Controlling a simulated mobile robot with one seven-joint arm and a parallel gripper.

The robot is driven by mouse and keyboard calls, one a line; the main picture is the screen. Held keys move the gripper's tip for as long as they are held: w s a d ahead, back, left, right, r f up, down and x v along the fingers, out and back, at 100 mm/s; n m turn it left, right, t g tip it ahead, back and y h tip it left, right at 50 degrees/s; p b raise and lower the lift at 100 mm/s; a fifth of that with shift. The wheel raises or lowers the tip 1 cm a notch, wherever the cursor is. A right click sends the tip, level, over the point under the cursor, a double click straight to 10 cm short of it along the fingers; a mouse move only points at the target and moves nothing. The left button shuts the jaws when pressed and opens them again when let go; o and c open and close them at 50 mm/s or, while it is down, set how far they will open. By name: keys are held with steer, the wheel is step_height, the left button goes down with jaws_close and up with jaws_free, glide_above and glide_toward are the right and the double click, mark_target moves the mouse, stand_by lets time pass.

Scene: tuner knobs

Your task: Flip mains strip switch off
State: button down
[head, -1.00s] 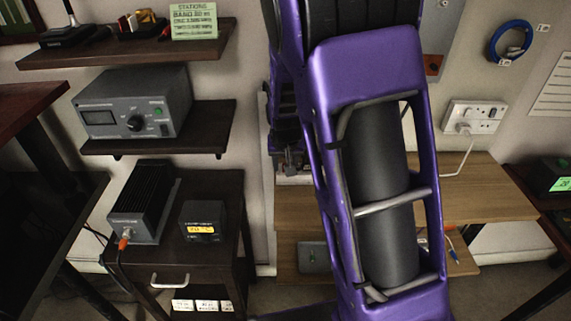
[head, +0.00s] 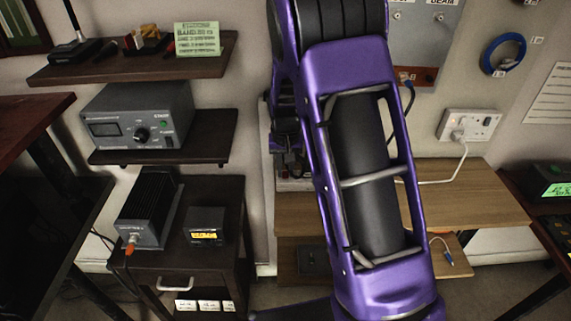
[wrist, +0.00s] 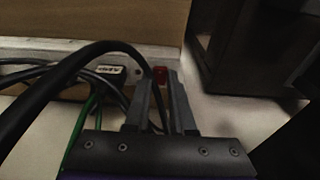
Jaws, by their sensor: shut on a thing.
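The pale mains strip (wrist: 70,74) runs along the foot of a wooden panel in the wrist view, with a plug and cables on its left part. Which way the switch is tipped cannot be told. In the head view my gripper (head: 291,168) is small and dark, behind my arm.
Black and green cables (wrist: 92,112) crowd the gripper's left side. A dark box-like thing (wrist: 240,45) stands to the right, with bare pale floor before it. In the head view, a wooden desk (head: 470,195) and a wall socket (head: 470,125) are right of my arm.

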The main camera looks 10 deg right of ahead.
steer(key=c, duration=0.8)
jaws_free()
steer(key=shift+o, duration=0.2)
step_height(320, 180, up, 17)
steer(key=s+p, duration=0.1)
steer(key=s, duration=0.1)
steer(key=shift+s+a+r+p, duration=0.15)
steer(key=shift+a+p, duration=0.1)
steer(key=shift+p, duration=0.15)
